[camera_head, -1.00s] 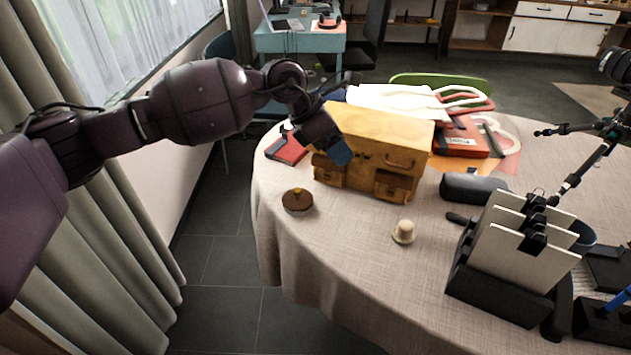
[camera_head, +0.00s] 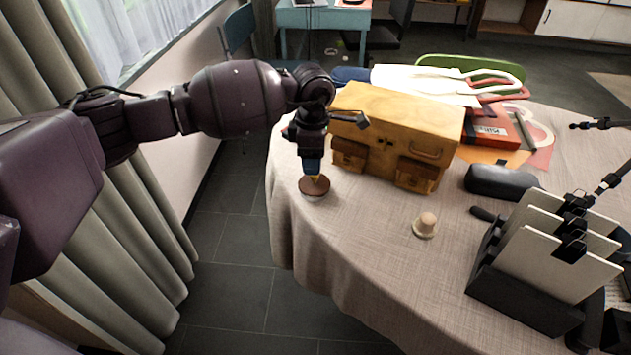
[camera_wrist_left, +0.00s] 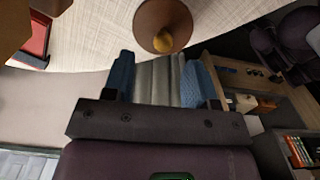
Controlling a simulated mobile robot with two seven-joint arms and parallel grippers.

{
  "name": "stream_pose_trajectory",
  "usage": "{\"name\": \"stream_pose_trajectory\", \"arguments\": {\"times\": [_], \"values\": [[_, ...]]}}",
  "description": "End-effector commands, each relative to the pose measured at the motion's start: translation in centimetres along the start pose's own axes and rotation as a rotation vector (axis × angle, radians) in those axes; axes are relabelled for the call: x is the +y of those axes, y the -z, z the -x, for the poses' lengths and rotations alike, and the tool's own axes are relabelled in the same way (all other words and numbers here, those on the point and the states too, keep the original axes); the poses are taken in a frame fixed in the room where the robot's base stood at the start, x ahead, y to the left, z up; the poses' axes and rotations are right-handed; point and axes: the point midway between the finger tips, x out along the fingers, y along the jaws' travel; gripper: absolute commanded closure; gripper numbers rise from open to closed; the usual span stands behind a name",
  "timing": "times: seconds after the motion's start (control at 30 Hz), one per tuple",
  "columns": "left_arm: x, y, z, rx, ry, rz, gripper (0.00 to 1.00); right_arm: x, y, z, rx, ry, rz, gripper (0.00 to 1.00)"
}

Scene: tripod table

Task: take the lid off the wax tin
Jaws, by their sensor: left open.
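The wax tin is a small round tin with a light side (camera_head: 315,198) and a brown lid (camera_head: 304,187) with a yellow-gold knob on top. It stands upright near the left edge of the table, and the lid sits on it. My left gripper (camera_head: 313,172) points down just above the lid, at the knob, and partly hides it. In the left wrist view the brown lid (camera_wrist_left: 150,18) and its knob (camera_wrist_left: 163,42) lie just beyond the open blue fingers (camera_wrist_left: 160,68); the knob appears between their lines and apart from them.
A yellow wooden cabinet (camera_head: 400,115) stands close behind and right of the tin. A cream knobbed piece (camera_head: 425,226) is to the right. A black rack with white panels (camera_head: 545,245) and a dark case (camera_head: 500,181) are further right. The cloth in front is clear.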

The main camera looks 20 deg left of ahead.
Motion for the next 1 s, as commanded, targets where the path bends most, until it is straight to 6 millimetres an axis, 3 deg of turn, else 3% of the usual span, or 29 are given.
{"name": "stream_pose_trajectory", "arguments": {"times": [0.17, 0.5, 0.77, 1.0], "values": [[-0.1, -0.1, -1.0, -0.001, -0.001, -0.001, 0.48, 0.0, 0.2, -0.3, 0.006, 0.001, 0.001, 0.57], [-0.4, -0.4, -5.3, -0.001, 0.003, 0.000, 0.48, -0.1, -0.8, -0.9, -0.012, 0.004, 0.003, 0.57], [-0.3, -0.4, -5.3, -0.002, -0.004, 0.000, 0.48, -0.1, -0.1, -0.7, 0.000, 0.004, 0.004, 0.57], [-0.3, -0.4, -5.3, -0.002, -0.003, 0.000, 0.85, 0.0, -0.3, -0.7, -0.003, 0.003, 0.004, 0.57]]}}
